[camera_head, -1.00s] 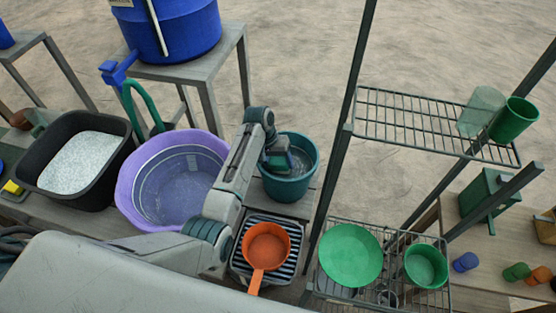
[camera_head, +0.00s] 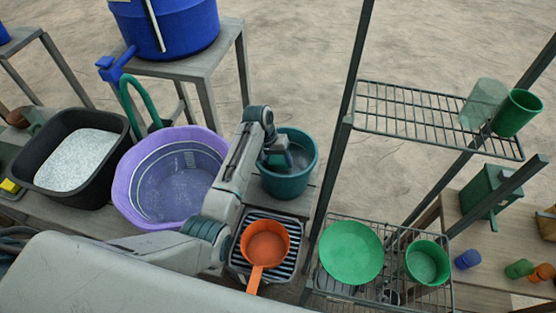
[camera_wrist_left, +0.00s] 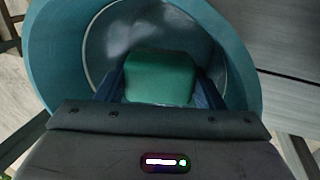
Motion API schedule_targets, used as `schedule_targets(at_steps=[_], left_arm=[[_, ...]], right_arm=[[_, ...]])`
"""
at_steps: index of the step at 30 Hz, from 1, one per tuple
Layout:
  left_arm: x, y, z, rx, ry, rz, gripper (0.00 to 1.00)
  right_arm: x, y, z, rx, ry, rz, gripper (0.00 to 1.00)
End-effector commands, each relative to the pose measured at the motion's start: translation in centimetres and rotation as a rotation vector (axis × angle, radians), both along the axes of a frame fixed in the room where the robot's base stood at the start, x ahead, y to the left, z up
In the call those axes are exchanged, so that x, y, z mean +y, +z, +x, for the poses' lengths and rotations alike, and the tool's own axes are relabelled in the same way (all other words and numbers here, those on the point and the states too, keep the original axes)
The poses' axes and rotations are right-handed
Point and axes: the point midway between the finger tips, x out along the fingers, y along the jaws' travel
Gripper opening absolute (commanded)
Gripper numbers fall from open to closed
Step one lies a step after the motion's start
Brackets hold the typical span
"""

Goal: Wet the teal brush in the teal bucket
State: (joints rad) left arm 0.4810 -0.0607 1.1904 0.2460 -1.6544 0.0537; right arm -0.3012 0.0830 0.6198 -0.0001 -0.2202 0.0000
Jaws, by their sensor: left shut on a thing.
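The teal bucket (camera_head: 288,185) stands on the bench right of the purple basin, with greyish liquid visible inside. My left arm reaches over its left rim, and my left gripper (camera_head: 276,158) is inside the mouth, partly hidden by the wrist. In the left wrist view, the gripper (camera_wrist_left: 162,88) is shut on the teal brush (camera_wrist_left: 160,75), a rounded green-teal block between the fingers. The brush points down into the bucket (camera_wrist_left: 52,50). Its lower end is hidden, so I cannot tell how deep it sits. My right gripper is not in view.
A purple basin (camera_head: 127,180) and a black tub (camera_head: 52,190) stand to the left. An orange scoop (camera_head: 266,245) lies on a striped rack in front of the bucket. A wire shelf with a green bowl (camera_head: 350,252) and green cup (camera_head: 427,262) stands at right.

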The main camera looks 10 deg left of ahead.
Motion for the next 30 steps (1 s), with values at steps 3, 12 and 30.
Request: schedule_targets(at_steps=[3, 12, 30], left_arm=[[0.1, -0.9, -0.6, 0.018, 0.001, 0.002, 0.43], [0.1, 1.1, -0.6, 0.017, 0.001, 0.002, 0.43], [0.0, 7.9, -0.2, 0.004, 0.000, 0.000, 0.43]], right_arm=[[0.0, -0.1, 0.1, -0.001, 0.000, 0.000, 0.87], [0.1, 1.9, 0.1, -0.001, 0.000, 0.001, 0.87], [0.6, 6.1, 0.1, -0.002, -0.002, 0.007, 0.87]])
